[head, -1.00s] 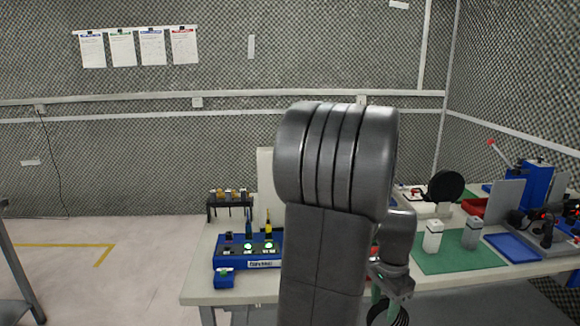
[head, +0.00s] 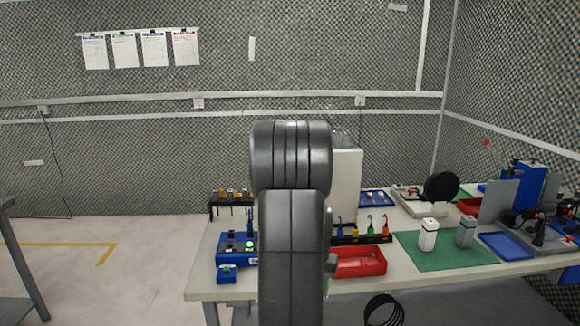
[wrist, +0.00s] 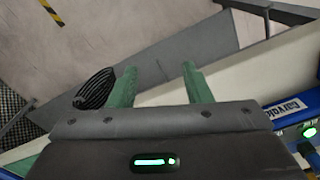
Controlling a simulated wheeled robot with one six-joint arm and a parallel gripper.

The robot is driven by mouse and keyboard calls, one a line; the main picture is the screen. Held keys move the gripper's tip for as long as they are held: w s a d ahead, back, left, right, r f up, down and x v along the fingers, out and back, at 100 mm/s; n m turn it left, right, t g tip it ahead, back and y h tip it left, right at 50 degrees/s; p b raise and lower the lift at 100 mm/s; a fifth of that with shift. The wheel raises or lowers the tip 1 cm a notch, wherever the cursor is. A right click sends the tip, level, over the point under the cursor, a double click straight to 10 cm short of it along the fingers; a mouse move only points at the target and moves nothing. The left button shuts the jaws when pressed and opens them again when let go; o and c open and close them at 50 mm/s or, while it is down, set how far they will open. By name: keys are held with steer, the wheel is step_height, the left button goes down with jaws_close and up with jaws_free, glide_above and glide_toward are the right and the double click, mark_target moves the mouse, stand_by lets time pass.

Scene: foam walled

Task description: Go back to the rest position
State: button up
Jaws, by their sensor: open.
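My gripper (wrist: 160,88) shows in the wrist view with its two green fingers apart and nothing between them. It is over the front edge of the bench, with the bench top and the floor behind the fingers. In the head view my arm stands upright in the middle and hides the gripper and part of the bench.
The bench (head: 460,277) carries a blue box with lit buttons (head: 226,274), a red tray (head: 360,262), a green mat (head: 440,255) with a white and a grey block, and a blue tray (head: 505,245). A black ringed object (head: 384,310) is below the front edge. Floor at left is clear.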

steer(key=shift+w+a+f+n, duration=0.2)
steer(key=shift+w+a+n, duration=0.15)
steer(key=shift+a, duration=0.4)
steer(key=shift+w+a+f+n, duration=0.3)
steer(key=shift+a+n, duration=0.15)
steer(key=shift+a, duration=0.35)
steer(key=shift+w+a+f+n, duration=0.15)
steer(key=shift+w+a+n, duration=0.2)
steer(key=shift+a, duration=0.4)
